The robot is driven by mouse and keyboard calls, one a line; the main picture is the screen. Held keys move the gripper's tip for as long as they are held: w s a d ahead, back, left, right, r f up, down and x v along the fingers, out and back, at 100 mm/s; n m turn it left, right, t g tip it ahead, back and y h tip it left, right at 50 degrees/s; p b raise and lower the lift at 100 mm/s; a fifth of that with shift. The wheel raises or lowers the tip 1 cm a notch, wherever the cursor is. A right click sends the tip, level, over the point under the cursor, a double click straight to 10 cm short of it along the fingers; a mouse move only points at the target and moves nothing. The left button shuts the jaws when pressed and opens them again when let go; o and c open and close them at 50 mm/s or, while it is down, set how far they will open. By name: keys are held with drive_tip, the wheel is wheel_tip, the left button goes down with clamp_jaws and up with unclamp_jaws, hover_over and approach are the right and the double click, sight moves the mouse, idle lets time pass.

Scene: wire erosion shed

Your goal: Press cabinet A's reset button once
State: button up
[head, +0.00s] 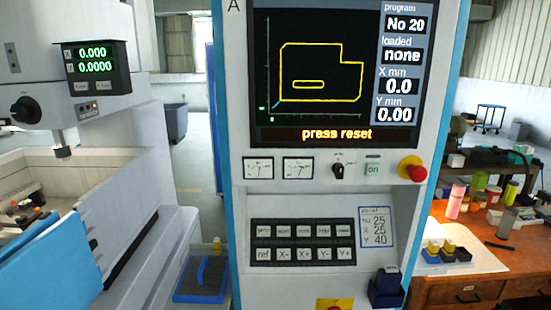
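Cabinet A (238,90) stands upright in the middle of the head view, with the letter A at its top left. Its screen (320,112) shows a yellow outline, "No 20", "loaded none" and the line "press reset". A dark key panel (303,242) below has two rows of keys. The lower row reads ref, X-, X+, Y-, Y+; the upper row's labels are too small to read surely, so I cannot tell which key is reset. A green "on" button (373,170) and a red mushroom button (412,169) sit under the screen. My gripper is not in view.
A machine (72,110) with a small readout and an open tank stands at left. A wooden desk (490,288) with bottles and small blocks stands at right. A dark blue holder (387,287) is at the cabinet's lower right. Floor shows between machine and cabinet.

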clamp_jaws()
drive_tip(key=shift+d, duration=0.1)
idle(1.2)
